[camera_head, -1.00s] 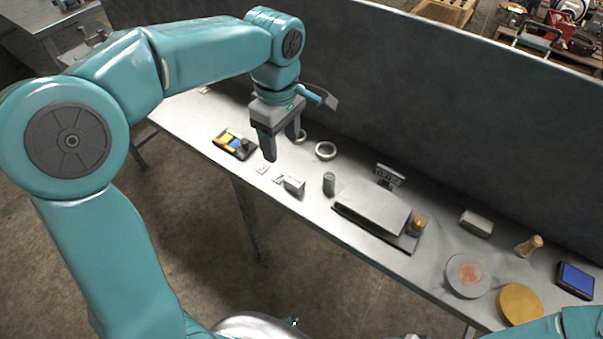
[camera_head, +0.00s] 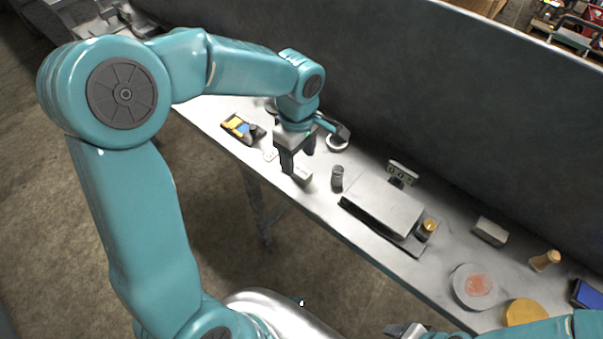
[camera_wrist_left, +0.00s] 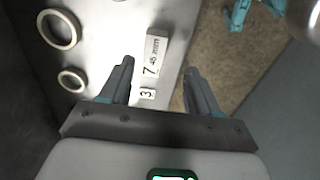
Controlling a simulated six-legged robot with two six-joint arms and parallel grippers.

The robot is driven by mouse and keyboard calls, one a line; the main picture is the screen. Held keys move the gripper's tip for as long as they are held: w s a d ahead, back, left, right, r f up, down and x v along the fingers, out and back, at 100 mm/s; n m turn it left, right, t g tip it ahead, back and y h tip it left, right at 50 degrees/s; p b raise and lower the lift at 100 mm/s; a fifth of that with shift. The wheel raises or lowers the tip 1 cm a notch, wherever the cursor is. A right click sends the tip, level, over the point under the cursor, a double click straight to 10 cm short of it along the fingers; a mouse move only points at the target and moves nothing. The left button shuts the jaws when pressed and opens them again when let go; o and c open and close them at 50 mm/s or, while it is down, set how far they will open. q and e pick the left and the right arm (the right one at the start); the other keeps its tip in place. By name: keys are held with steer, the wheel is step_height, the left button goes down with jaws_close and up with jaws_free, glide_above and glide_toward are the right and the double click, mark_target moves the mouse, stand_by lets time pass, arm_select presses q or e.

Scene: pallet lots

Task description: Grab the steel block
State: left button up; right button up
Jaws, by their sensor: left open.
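A small pale block (camera_head: 303,175) lies on the bench near its front edge, just by the left gripper. In the left wrist view the block (camera_wrist_left: 157,48) is light grey with "45 mm" printed on it, and lies ahead of the gap between the fingers. My left gripper (camera_head: 298,160) is open and points down over the bench; its fingers (camera_wrist_left: 159,70) hold nothing. Another grey block (camera_head: 490,231) lies further right; I cannot tell its material. My right gripper (camera_head: 407,330) shows only partly at the bottom edge.
A dark cylinder (camera_head: 337,177) stands right of the pale block, beside a scale (camera_head: 384,205) with a display (camera_head: 402,172). A tray (camera_head: 242,128) with coloured pieces and a ring (camera_head: 337,142) are nearby. A dark wall (camera_head: 450,140) rises behind the bench.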

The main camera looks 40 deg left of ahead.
mark_target(302, 171)
arm_select(q)
steer(key=f, duration=0.5)
steer(key=shift+w+d+f, duration=0.15)
steer(key=shift+w+f, duration=0.1)
steer(key=shift+w, duration=0.15)
jaws_close()
steer(key=shift+r, duration=0.15)
